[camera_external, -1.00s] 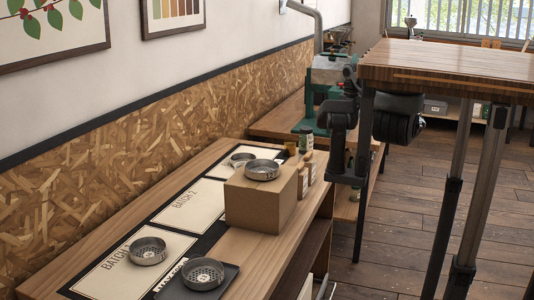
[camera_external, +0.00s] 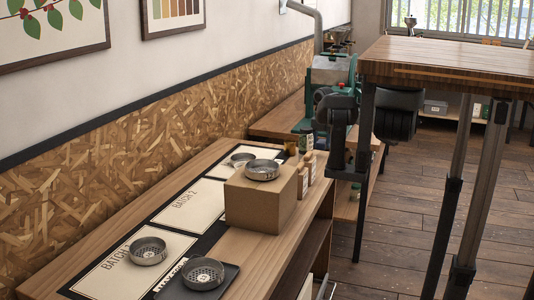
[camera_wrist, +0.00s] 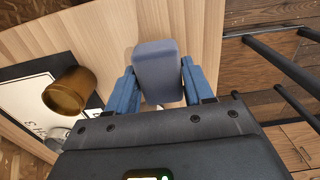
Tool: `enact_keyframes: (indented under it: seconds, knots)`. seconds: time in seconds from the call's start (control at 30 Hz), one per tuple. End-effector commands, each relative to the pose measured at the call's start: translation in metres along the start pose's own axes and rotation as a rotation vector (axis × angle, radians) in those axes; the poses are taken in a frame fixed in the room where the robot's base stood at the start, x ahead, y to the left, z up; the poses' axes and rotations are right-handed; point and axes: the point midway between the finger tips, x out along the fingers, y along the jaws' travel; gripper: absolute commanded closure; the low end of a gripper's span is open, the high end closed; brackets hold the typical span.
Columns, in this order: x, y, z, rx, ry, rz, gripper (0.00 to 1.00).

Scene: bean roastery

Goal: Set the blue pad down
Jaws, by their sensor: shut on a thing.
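The blue pad (camera_wrist: 156,70) is a rounded grey-blue block in the middle of the wrist view. My gripper (camera_wrist: 158,86) is shut on it, with one blue finger at each side. Below the pad in that picture lies the pale wooden bench top (camera_wrist: 95,37); I cannot tell how far the pad is above it. In the external view my dark wrist shows at the far end of the bench, and the fingers and pad are not clearly visible.
An amber jar (camera_wrist: 70,91) stands left of the pad near a batch sheet (camera_wrist: 28,106). Black rails (camera_wrist: 285,62) lie right of the bench edge. A cardboard box (camera_external: 258,205) bears a metal dish (camera_external: 262,170). More dishes (camera_external: 148,251) sit nearer. Bare wood surrounds the pad.

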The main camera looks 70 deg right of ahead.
Motion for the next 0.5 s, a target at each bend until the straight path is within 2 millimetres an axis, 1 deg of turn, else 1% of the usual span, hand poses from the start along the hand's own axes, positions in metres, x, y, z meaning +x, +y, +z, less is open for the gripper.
enact_keyframes:
  seconds: [0.17, 0.33, 0.4, 0.5]
  knots:
    - [0.013, 0.0, 0.0, 0.002, 0.002, -0.002, 0.77]
    - [0.037, 0.0, -0.001, 0.001, 0.002, -0.003, 0.77]
    - [0.041, 0.0, 0.0, 0.001, 0.001, -0.001, 0.77]
    - [0.041, 0.0, 0.0, 0.001, 0.001, 0.0, 0.77]
